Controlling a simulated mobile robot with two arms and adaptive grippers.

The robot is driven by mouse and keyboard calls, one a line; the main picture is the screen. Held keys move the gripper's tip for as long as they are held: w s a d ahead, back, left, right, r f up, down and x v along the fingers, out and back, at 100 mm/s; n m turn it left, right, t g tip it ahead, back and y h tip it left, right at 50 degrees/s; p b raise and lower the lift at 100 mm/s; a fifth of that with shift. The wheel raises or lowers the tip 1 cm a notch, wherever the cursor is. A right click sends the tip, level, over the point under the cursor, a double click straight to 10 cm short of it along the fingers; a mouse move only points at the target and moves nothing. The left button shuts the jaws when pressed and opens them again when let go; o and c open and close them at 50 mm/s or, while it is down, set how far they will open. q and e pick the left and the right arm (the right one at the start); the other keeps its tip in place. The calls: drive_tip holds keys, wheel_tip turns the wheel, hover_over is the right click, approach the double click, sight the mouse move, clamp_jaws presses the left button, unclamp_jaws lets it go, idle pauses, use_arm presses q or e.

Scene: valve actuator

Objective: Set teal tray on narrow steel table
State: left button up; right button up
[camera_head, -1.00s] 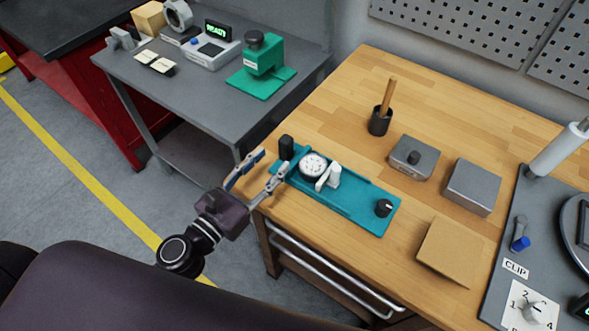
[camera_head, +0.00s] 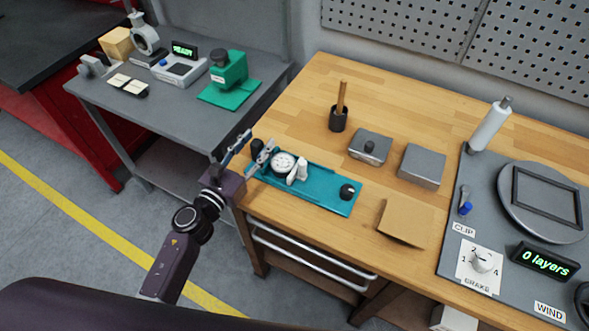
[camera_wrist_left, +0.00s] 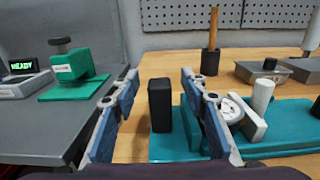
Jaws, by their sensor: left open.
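The teal tray (camera_head: 325,199) lies flat on the wooden bench, near its left front corner. It carries a white round dial (camera_head: 283,162), a white block and black knobs at its ends. My left gripper (camera_head: 248,150) is open at the tray's left end. In the left wrist view the black post (camera_wrist_left: 160,105) on the tray's end stands ahead, between the spread fingers (camera_wrist_left: 157,98), and no contact shows. The narrow steel table (camera_head: 150,115) stands to the left of the bench. My right gripper is not in view.
The steel table bears a green press (camera_head: 230,80), a small device reading READY (camera_head: 181,68), a ring stand and a tan block. Its front part is bare. On the bench are a brush cup (camera_head: 338,120), grey blocks, a cardboard piece (camera_head: 405,222) and a winding station (camera_head: 490,215).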

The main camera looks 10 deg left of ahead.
use_arm(q)
drive_tip(key=shift+w+f, duration=0.1)
drive_tip(key=shift+w, duration=0.2)
drive_tip(key=shift+s, duration=0.15)
drive_tip(key=shift+c, duration=0.9)
clamp_jaws()
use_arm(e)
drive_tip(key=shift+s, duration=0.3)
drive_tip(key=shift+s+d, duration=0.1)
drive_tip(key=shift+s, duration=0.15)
use_arm(q)
drive_tip(key=shift+r, duration=0.25)
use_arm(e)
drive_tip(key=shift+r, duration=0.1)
